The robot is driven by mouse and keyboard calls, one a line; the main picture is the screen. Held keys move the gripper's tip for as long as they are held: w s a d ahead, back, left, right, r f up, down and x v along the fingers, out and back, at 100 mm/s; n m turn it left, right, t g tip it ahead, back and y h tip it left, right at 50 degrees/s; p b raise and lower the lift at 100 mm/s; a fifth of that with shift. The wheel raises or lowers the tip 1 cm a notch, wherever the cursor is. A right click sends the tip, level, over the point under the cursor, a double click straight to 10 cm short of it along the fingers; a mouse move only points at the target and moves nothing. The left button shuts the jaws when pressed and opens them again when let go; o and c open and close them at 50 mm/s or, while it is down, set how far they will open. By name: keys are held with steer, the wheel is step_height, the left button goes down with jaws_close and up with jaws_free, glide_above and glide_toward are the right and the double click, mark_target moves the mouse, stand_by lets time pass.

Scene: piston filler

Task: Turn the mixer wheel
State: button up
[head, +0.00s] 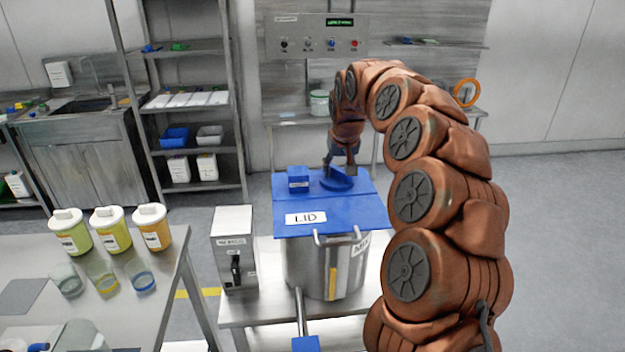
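A round blue wheel-like part (337,184) sits on the blue lid (345,218), towards its back edge; it looks like the mixer wheel. The lid, marked "LID", covers a steel pot (308,268) with a yellow strip on its front. My gripper (340,170) points down over the blue wheel from behind. Its two fingers are spread, with a gap between them, and the tips are at or just above the wheel. I cannot tell whether they touch it. My arm hides the right side of the pot and part of the stand.
A blue block (298,179) stands on the lid left of the wheel. A grey switch box (234,248) stands left of the pot. A table (150,325) with lidded jars and glasses is at left. An orange ring (466,92) is at the back right. Floor at right is clear.

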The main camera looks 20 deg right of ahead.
mark_target(332, 183)
steer(key=m+h, duration=0.1)
steer(key=m, duration=0.2)
steer(key=shift+a+f+m+g+b, duration=0.1)
steer(key=shift+m+g+b, duration=0.2)
steer(key=shift+b, duration=0.05)
steer(key=m, duration=0.2)
steer(key=m+h, duration=0.1)
steer(key=shift+w+a+m+g+h, duration=0.1)
steer(key=shift+m+g+h, duration=0.2)
steer(key=shift+m+g, duration=0.1)
steer(key=b+v, duration=0.2)
steer(key=v, duration=0.6)
steer(key=shift+s+a+f+b, duration=0.4)
steer(key=shift+s+a+b, duration=0.85)
steer(key=shift+s+a+f+b, duration=0.45)
steer(key=shift+s+a+b, duration=0.8)
steer(key=shift+a, duration=0.05)
steer(key=shift+s+a+f+b, duration=0.4)
steer(key=shift+s+a+b, duration=0.85)
